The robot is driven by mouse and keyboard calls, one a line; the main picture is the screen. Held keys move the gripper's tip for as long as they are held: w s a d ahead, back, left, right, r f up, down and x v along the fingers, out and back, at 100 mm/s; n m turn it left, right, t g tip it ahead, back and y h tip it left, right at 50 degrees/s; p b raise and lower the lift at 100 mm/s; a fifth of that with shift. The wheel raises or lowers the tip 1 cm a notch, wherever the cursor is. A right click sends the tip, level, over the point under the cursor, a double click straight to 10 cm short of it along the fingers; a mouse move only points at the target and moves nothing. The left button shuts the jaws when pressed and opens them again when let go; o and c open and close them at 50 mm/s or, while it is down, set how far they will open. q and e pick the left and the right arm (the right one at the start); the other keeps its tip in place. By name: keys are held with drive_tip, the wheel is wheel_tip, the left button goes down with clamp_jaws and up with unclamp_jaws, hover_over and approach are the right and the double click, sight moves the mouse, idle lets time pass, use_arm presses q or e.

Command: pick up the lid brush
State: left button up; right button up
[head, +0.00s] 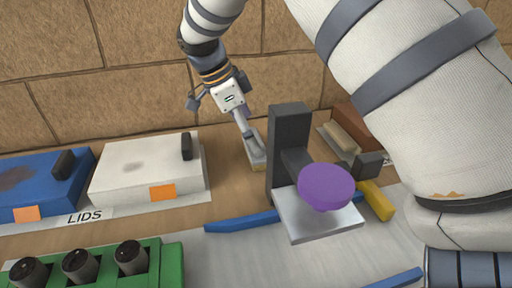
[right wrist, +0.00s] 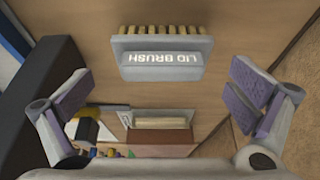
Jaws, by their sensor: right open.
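The lid brush (right wrist: 162,60) is a pale grey block lettered "LID BRUSH" with a row of tan bristles along its far edge, in the upper middle of the right wrist view. In the head view the lid brush (head: 256,150) stands on the wooden surface near the wall, with its grey upper part just below my gripper. My right gripper (right wrist: 162,95) is open, its purple-padded fingers spread wide to either side of the brush, with a gap on each side. It also shows in the head view (head: 221,94), above the brush. My left gripper is not in view.
A black stand (head: 289,135) with a purple knob (head: 326,186) over a metal plate is close to the brush's right. A white box (head: 140,178) and a blue box (head: 45,170) are to the left. A green rack (head: 172,262) holds black cylinders. The brick wall is behind.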

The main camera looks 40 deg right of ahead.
drive_tip(key=x, duration=0.5)
drive_tip(key=shift+w+d, duration=0.1)
drive_tip(key=c, duration=1)
drive_tip(key=shift+c, duration=0.2)
drive_tip(key=shift+r, duration=0.1)
